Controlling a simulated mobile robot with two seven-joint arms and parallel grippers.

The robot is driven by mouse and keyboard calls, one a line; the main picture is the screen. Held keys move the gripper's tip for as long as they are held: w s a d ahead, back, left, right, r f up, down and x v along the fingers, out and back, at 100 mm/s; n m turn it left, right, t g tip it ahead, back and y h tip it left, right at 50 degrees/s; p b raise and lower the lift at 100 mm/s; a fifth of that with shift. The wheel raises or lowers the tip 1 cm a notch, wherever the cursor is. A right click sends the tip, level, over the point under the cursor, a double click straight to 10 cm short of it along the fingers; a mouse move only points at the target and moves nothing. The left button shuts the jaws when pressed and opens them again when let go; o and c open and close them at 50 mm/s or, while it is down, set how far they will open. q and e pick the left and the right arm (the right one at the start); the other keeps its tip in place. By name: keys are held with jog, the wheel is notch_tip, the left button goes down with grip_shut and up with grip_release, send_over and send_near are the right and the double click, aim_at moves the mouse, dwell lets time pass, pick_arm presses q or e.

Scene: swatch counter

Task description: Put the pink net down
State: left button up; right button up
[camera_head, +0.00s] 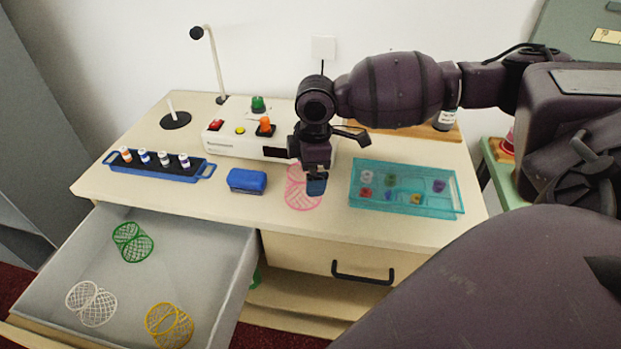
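The pink net (297,192) is an open mesh shape near the front edge of the counter, in the middle of the view. My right gripper (316,186), on the arm that comes in from the right, points down at the net's right side and hides part of it. The fingertips overlap the net in the picture. I cannot tell whether they grip it, or whether the net rests on the counter or hangs just above it. My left gripper is not in view.
An open drawer (213,246) at the lower left holds green (132,242), white (92,303) and yellow (169,325) nets. A blue box (247,181) lies left of the pink net, and a teal tray (459,210) with small items stands right of it. A white device (236,144) is behind.

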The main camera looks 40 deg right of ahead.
notch_tip(320, 180, up, 8)
jog(key=p, duration=0.1)
jog(key=shift+s+d+r, duration=0.15)
jog(key=shift+d+r, duration=0.05)
jog(key=shift+r, duration=0.05)
dwell(0.4)
